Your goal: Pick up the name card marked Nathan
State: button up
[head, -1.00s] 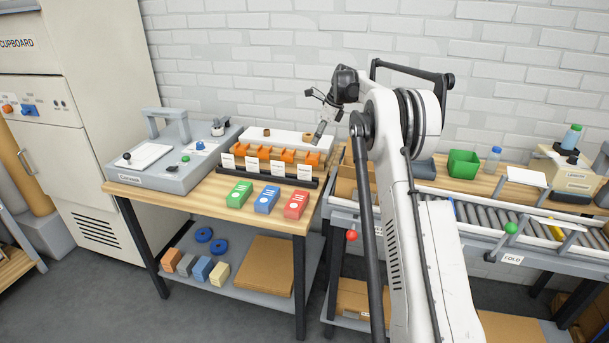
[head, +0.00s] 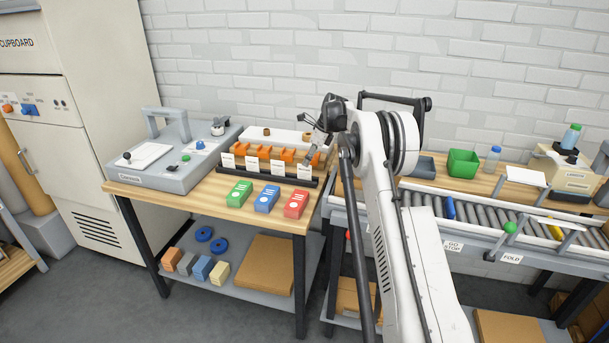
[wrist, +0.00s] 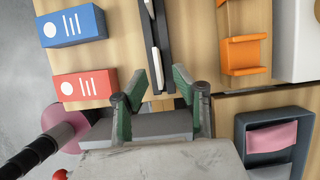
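Several white name cards stand in a row in a black rack (head: 262,177) on the wooden table; their lettering is too small to read, so I cannot tell which is marked Nathan. The rightmost card (head: 304,172) is just below my gripper (head: 313,147). In the wrist view the rack and the thin white top edge of a card (wrist: 156,60) show just beyond my gripper (wrist: 160,84). Its green-padded fingers are apart, with nothing held between them. The card's edge lies roughly in line with the gap.
Orange holders (head: 276,153) stand behind the cards. Green (head: 239,194), blue (head: 266,199) and red (head: 295,203) boxes lie in front of the rack. A grey machine (head: 175,160) is at left. A roller conveyor (head: 470,212) and green bin (head: 463,163) are at right.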

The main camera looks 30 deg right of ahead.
aim_at(304, 167)
jog(key=x, duration=0.4)
jog(key=shift+a+f, duration=0.15)
jog(key=shift+s, duration=0.1)
grip_shut()
